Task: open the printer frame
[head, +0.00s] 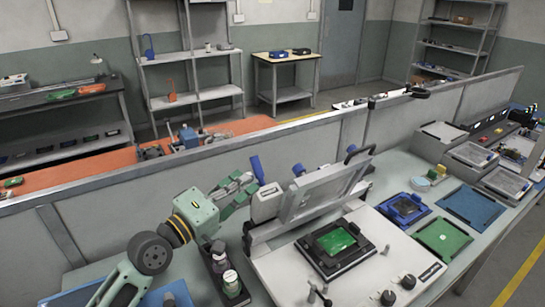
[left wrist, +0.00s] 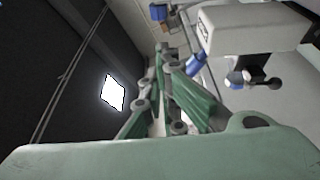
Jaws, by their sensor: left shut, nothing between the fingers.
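The printer frame (head: 322,190) is a light grey hinged frame on the white stencil printer base (head: 290,277). It stands tilted up, clear of the black holder (head: 318,262) with the green board (head: 335,240). A blue handle (head: 257,168) sticks up at the printer's left, by the white block (head: 267,202); it also shows in the left wrist view (left wrist: 197,65). A black handle (head: 358,153) is at the frame's upper right. My left gripper (head: 246,181) is shut and empty, just left of the blue handle; contact is unclear. My right gripper is out of view.
A grey partition (head: 225,165) runs close behind my left arm and the printer. A dark tray with bottles (head: 228,280) stands left of the printer. Blue (head: 470,206) and green (head: 442,238) mats lie to the right, with a blue fixture (head: 404,207) nearer.

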